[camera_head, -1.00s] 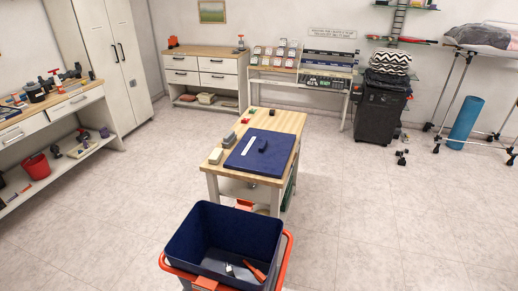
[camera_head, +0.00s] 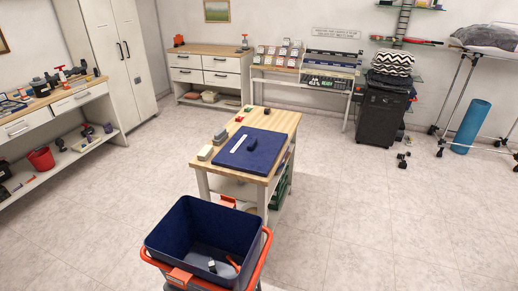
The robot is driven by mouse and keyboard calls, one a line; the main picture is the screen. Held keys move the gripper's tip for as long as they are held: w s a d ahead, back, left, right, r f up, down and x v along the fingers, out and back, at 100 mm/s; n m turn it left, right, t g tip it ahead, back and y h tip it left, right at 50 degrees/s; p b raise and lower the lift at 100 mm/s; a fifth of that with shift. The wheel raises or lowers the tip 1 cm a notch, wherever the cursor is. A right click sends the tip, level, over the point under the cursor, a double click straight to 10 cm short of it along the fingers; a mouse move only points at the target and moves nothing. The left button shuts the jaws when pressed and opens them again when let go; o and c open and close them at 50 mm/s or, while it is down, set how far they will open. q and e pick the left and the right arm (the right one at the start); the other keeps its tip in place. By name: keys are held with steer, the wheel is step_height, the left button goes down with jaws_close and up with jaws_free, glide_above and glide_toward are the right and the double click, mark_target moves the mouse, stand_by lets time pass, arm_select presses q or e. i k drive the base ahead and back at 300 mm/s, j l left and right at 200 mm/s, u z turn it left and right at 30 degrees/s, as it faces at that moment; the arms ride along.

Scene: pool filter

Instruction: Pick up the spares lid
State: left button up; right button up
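A flat dark blue lid (camera_head: 262,160) with a small raised dark handle (camera_head: 252,141) and a white strip (camera_head: 239,144) lies on the wooden-topped table (camera_head: 282,121) in the middle of the room. It looks like the spares lid, but no writing on it can be read. It lies flat, and nothing touches it from above. Neither of my grippers is in view.
A blue bin (camera_head: 178,222) with an orange rail stands in front of the table, with small tools inside. Grey and white blocks (camera_head: 205,153) lie left of the lid. Shelving (camera_head: 60,163) lines the left wall. The floor (camera_head: 370,215) to the right is open.

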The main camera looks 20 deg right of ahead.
mark_target(254, 151)
steer(key=l+u, duration=0.15)
steer(key=l, duration=0.2)
steer(key=k+l+u, duration=0.1)
steer(key=l, duration=0.2)
steer(key=k+l+u, duration=0.15)
steer(key=l, duration=0.2)
steer(key=l+u, duration=0.45)
steer(key=l, duration=0.6)
steer(key=i+l+u, duration=0.2)
steer(key=l, duration=0.3)
steer(key=l+u, duration=0.2)
steer(key=l, duration=0.35)
steer(key=l+u, duration=0.4)
steer(key=l, duration=0.6)
steer(key=i+l+u, duration=0.3)
steer(key=l, duration=0.35)
steer(key=i+l+u, duration=0.15)
steer(key=l, duration=0.2)
steer(key=i+l, duration=0.25)
steer(key=l+u, duration=0.05)
steer(key=l, duration=0.05)
